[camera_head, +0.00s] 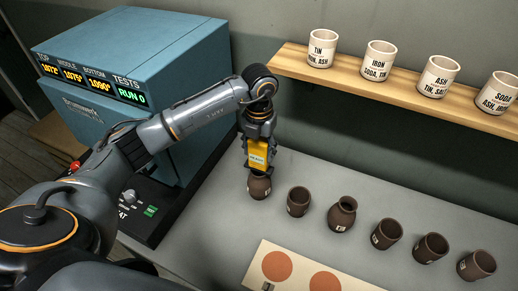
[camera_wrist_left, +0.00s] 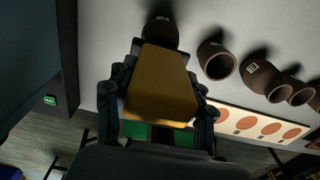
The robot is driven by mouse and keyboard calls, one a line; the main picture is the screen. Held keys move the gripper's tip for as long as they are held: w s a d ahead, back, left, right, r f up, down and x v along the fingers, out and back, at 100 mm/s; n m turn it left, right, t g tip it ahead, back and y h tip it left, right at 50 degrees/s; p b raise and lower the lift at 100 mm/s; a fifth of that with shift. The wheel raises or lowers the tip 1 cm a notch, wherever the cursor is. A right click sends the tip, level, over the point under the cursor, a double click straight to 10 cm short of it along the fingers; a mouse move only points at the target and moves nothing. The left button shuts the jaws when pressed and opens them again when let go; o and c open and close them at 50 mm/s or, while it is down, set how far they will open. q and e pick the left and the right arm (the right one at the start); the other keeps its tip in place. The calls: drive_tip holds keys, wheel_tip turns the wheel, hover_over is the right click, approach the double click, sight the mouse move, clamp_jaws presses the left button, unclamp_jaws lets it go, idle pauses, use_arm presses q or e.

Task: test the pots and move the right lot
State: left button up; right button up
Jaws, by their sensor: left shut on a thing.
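My left gripper (camera_head: 259,150) points down at the left end of the pot row. It is shut on a yellow block-shaped device (camera_head: 258,158), which fills the space between the fingers in the left wrist view (camera_wrist_left: 160,85). A dark brown pot (camera_head: 259,188) stands right under the device; I cannot tell whether they touch. To its right stand more brown pots: a cup-shaped one (camera_head: 298,202), a necked one (camera_head: 342,214), then others (camera_head: 386,234), (camera_head: 430,248), (camera_head: 476,265). Several bear small pale labels. My right gripper is not in view.
A blue kiln (camera_head: 150,60) with a lit display reading RUN 0 stands left, a dial panel (camera_head: 135,200) below. A wooden shelf (camera_head: 300,66) with labelled white cups (camera_head: 380,58) runs along the wall. A cream board (camera_head: 300,270) with orange circles lies in front.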

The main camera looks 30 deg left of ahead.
sight(259, 140)
use_arm(q)
drive_tip(key=shift+f+b, duration=0.3)
drive_tip(key=shift+f, duration=0.1)
idle(0.5)
idle(0.5)
drive_tip(key=shift+f, duration=0.2)
idle(0.7)
drive_tip(key=shift+r+p, duration=0.5)
drive_tip(key=shift+r, duration=0.7)
drive_tip(key=shift+r+p, duration=1.4)
drive_tip(key=shift+r, duration=1)
